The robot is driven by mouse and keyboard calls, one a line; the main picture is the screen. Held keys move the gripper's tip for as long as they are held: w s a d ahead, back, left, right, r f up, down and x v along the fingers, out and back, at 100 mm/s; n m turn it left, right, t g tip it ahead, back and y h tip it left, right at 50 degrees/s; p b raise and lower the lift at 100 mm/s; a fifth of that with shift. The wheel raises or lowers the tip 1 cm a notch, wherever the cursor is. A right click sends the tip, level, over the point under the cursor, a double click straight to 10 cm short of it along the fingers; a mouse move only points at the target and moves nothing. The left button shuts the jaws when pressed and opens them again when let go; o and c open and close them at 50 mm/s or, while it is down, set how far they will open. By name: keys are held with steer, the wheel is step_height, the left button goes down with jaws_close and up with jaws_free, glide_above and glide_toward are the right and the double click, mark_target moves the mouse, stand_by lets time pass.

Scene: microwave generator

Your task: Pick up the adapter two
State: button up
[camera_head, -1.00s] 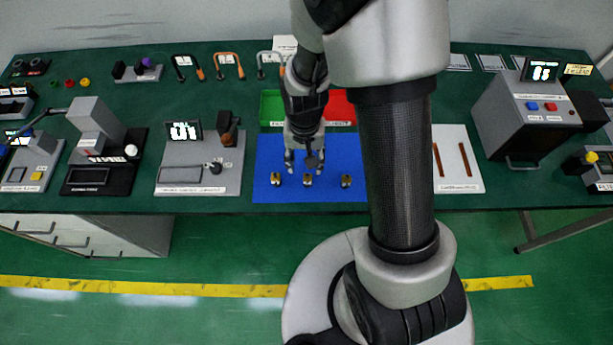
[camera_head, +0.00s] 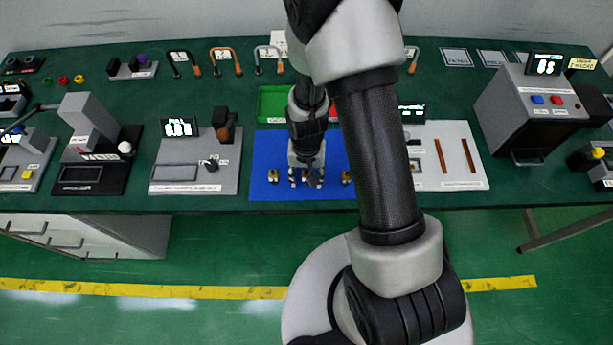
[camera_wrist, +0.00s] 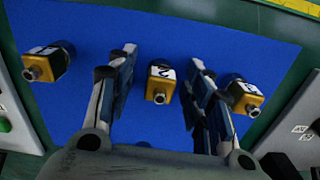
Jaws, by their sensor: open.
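Adapter two (camera_wrist: 160,81) is a small brass and black piece marked "2". It stands on the blue mat (camera_wrist: 170,28), between the fingers of my gripper (camera_wrist: 161,85) in the wrist view. The fingers are open, one on each side, with blue mat showing between them and the adapter. In the head view my gripper (camera_head: 307,181) is low over the blue mat (camera_head: 262,155) and largely hides the middle adapter. A second adapter (camera_wrist: 47,62) lies left of the fingers and a third adapter (camera_wrist: 243,95) right of them.
A green tray (camera_head: 271,103) sits behind the mat. A grey device with a display (camera_head: 195,165) stands to the left. A white panel with two brown strips (camera_head: 455,155) is to the right. The table's front edge is close to the mat.

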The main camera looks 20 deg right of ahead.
jaws_close()
stand_by(0.5)
steer(key=shift+r, duration=0.2)
